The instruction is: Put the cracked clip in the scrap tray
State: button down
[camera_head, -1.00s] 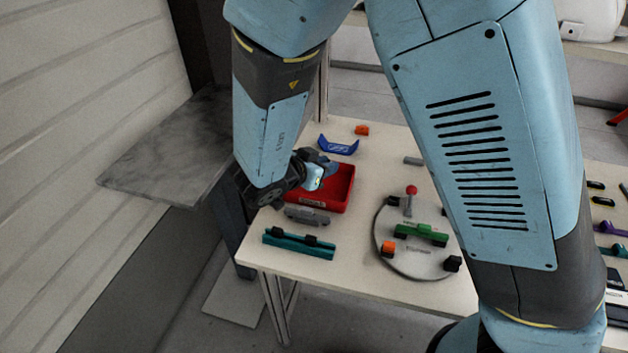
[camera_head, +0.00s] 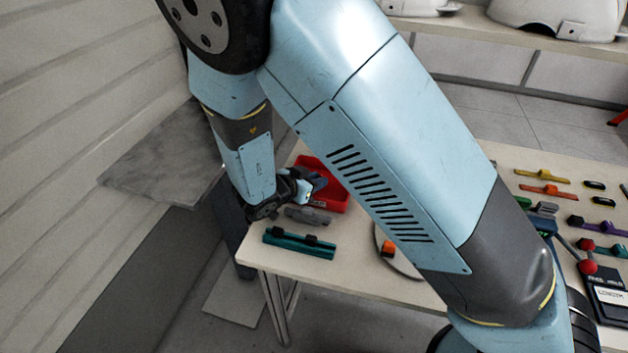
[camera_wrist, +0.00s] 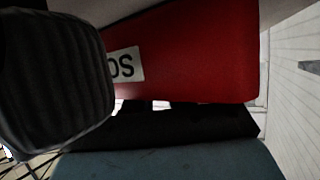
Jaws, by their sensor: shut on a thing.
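The red scrap tray (camera_head: 332,203) stands on the table near its left edge, partly covered by my arm. Its red wall with a partly visible white label fills the upper wrist view (camera_wrist: 200,50). My gripper (camera_head: 310,186) is over the tray's near-left part. No crack can be made out. A dark ribbed finger covers the wrist view's left side. I cannot tell whether the piece touches the tray.
A grey part (camera_head: 308,216) and a teal rail with black knobs (camera_head: 298,243) lie in front of the tray. A round plate (camera_head: 400,262) with an orange block is mostly behind my arm. Several coloured clips lie at the right. A grey shelf (camera_head: 165,155) is at the left.

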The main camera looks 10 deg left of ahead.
jog(key=shift+f, duration=0.15)
jog(key=c, duration=1)
grip_release()
jog(key=shift+o, duration=0.2)
jog(key=shift+s+a+r, duration=0.2)
jog(key=shift+r, duration=0.05)
jog(key=v, duration=1.1)
jog(key=shift+s, duration=0.25)
jog(key=shift+w+r, duration=0.1)
